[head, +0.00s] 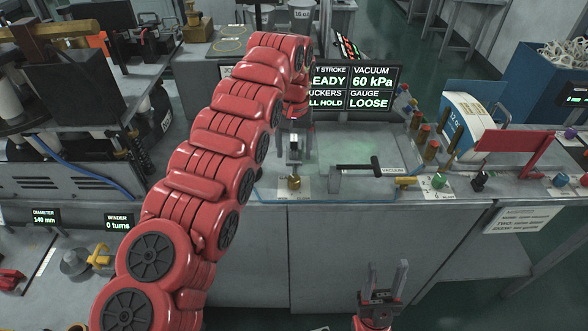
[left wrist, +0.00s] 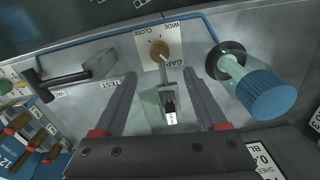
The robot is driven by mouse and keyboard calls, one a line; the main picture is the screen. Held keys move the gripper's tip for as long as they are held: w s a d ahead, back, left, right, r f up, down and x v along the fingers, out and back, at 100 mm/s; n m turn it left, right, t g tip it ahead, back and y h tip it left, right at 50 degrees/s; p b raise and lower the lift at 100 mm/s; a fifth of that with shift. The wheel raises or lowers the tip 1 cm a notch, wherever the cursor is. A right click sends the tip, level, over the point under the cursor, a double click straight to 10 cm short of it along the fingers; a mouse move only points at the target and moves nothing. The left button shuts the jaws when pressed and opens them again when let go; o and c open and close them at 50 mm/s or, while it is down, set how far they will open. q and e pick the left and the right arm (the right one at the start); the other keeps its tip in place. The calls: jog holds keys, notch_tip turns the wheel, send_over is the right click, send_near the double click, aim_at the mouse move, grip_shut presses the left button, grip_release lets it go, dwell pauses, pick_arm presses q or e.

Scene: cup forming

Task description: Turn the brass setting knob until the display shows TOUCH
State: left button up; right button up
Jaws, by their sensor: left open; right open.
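The brass setting knob (head: 293,183) sits at the front of the grey console, just below my left gripper (head: 295,152) in the head view. In the left wrist view the knob (left wrist: 160,50) stands on a white plate marked WIDE, CLOSE and GAP. My left gripper (left wrist: 158,76) is open; the knob appears beyond its fingertips, between their lines, with no contact visible. The display (head: 353,88) reads GAUGE LOOSE and VACUUM 60 kPa; my arm covers its left edge. My right gripper (head: 384,282) is open and empty, low in front of the console.
A black T-handle (head: 375,168) lies right of the knob. A green knob (head: 438,180) and black knob (head: 479,180) stand further right, near a red panel (head: 518,141). A blue ribbed cap (left wrist: 265,96) stands close by the knob in the left wrist view.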

pick_arm(q)
notch_tip(320, 180, up, 8)
jog(key=p, duration=0.5)
jog(key=shift+f+p, duration=0.2)
jog(key=shift+p, duration=0.15)
jog(key=shift+s, duration=0.1)
